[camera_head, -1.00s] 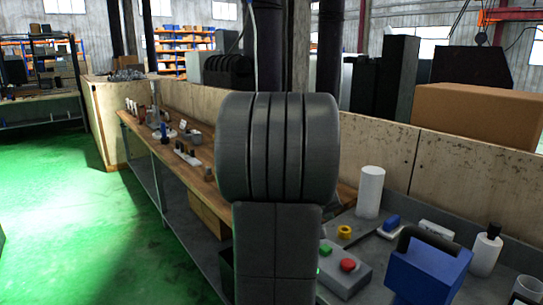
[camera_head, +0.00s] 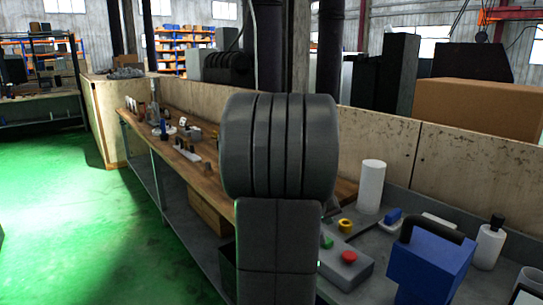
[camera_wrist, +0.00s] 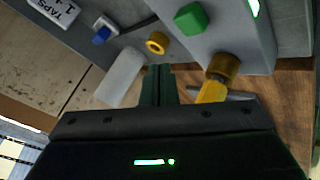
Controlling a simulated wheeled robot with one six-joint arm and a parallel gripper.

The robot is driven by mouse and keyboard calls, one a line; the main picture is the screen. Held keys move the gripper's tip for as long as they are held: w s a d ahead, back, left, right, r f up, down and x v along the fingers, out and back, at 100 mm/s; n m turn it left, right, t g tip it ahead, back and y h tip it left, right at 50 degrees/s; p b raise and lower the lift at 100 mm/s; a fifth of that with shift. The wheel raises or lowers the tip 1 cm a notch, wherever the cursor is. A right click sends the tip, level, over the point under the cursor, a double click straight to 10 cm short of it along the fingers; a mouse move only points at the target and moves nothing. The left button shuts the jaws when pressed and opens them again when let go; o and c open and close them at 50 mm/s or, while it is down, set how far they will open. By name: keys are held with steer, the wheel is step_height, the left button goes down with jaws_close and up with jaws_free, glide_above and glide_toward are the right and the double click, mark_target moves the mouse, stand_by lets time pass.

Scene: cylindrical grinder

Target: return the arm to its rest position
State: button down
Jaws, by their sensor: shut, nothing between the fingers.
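My arm (camera_head: 279,150) stands upright in the middle of the head view, a thick dark grey joint above a squared link. It hides part of the wooden bench and the grey table behind it. In the wrist view my gripper (camera_wrist: 158,85) has its two narrow dark fingers together, with nothing visible between them. Its black body with a green light fills the bottom of that view. The fingers point toward the table items, between a white cylinder (camera_wrist: 122,75) and a yellow piece (camera_wrist: 212,92); I cannot tell how high they are above the surface.
A button box (camera_head: 345,266) with red and green buttons sits right of my arm. A yellow ring (camera_head: 345,225), white cylinder (camera_head: 370,187), blue case (camera_head: 430,270) and white bottle (camera_head: 488,247) stand nearby. A wooden bench (camera_head: 205,172) holds small parts. Green floor at left is clear.

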steer(key=shift+f+b, duration=0.4)
steer(key=shift+f, duration=0.45)
steer(key=shift+b, duration=0.85)
steer(key=shift+b, duration=0.35)
step_height(320, 180, up, 3)
steer(key=shift+r+p, duration=0.1)
steer(key=shift+p, duration=1.1)
step_height(320, 180, down, 3)
steer(key=shift+s+r+b, duration=0.1)
steer(key=shift+b, duration=1)
steer(key=shift+r+p, duration=0.3)
steer(key=shift+p, duration=0.7)
steer(key=shift+r+p, duration=0.1)
steer(key=shift+p, duration=0.75)
